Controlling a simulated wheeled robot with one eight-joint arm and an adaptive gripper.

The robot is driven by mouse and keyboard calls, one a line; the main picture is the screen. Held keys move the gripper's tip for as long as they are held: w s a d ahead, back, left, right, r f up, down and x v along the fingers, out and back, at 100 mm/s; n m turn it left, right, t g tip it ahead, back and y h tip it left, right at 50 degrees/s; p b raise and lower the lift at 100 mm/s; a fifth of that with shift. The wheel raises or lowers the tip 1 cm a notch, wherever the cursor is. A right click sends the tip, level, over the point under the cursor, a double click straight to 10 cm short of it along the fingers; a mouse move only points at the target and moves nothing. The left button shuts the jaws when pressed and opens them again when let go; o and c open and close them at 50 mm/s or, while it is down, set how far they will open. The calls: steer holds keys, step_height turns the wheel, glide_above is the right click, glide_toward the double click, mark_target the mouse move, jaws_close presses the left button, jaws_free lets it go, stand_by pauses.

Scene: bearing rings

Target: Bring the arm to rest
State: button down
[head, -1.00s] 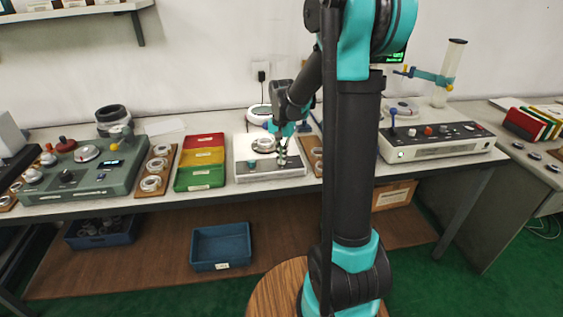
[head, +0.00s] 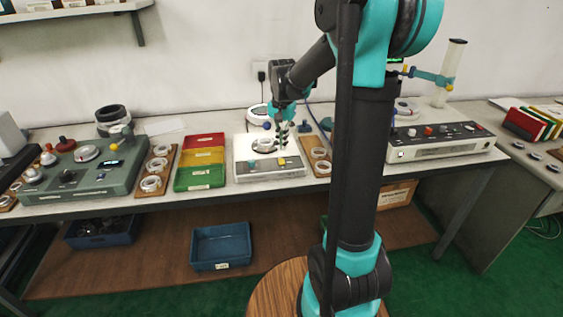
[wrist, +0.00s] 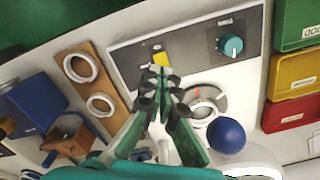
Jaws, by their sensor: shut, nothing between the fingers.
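My gripper (head: 283,138) is shut and empty in the head view, above the back right part of a white instrument (head: 270,173). In the wrist view my gripper (wrist: 161,84) has its green and black fingers together. Behind the fingertips the instrument's front panel shows a yellow button (wrist: 160,59) and a teal knob (wrist: 231,46). A round metal seat with a ring shape (wrist: 205,101) lies beside the fingers and is partly hidden by them. Whether the fingertips touch the instrument cannot be told.
A wooden board with rings (head: 318,160) stands right of the instrument. Red, yellow and green bins (head: 202,160) stand left of it. A blue ball (wrist: 226,135) is close to the fingers in the wrist view. A grey-white console (head: 440,141) stands further right.

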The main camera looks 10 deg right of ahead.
steer(key=shift+r, duration=0.5)
steer(key=shift+s, duration=0.1)
